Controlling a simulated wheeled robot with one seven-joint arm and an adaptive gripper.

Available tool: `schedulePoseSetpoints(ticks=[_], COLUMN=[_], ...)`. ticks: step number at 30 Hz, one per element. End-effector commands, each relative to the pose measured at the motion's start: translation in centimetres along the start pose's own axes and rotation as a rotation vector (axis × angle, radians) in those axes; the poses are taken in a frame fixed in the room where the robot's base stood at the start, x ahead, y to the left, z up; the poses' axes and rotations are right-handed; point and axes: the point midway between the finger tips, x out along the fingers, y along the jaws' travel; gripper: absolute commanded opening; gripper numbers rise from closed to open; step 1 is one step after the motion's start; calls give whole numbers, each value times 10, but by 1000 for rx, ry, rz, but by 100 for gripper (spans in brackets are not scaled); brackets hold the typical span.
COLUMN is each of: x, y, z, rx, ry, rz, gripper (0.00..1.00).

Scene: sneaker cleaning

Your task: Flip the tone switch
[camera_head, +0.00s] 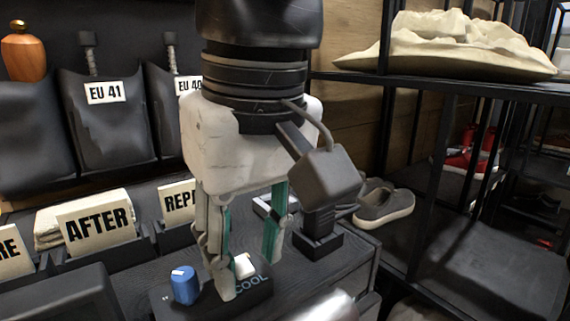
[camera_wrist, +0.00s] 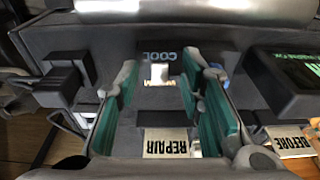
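The tone switch is a small white toggle (camera_head: 243,266) on a dark control box (camera_head: 262,289) at the table's front edge. It also shows in the wrist view (camera_wrist: 159,74), between the word COOL and a partly covered second word that looks like WARM. My gripper (camera_head: 248,271) points down over the box with its fingers apart. In the wrist view my gripper (camera_wrist: 160,68) has one green-padded finger on each side of the toggle, with a gap to both. In the head view one fingertip partly overlaps the box beside the toggle.
Dark bins labelled AFTER (camera_head: 98,224) and REPAIR (camera_wrist: 166,143) are behind. A dark stand (camera_head: 318,238) and a grey shoe (camera_head: 385,204) are to the right, near a black shelf rack (camera_head: 480,88).

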Motion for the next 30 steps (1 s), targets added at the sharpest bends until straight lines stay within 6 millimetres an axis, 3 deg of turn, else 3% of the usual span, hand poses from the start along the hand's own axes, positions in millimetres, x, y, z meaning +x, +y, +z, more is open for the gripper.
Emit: schedulePoseSetpoints(ticks=[15,21,30], x=[-94,-108,-109], y=[0,0,0], z=[-1,0,0], rx=[0,1,1], ry=[3,0,1], rz=[0,0,1], gripper=[35,35,35])
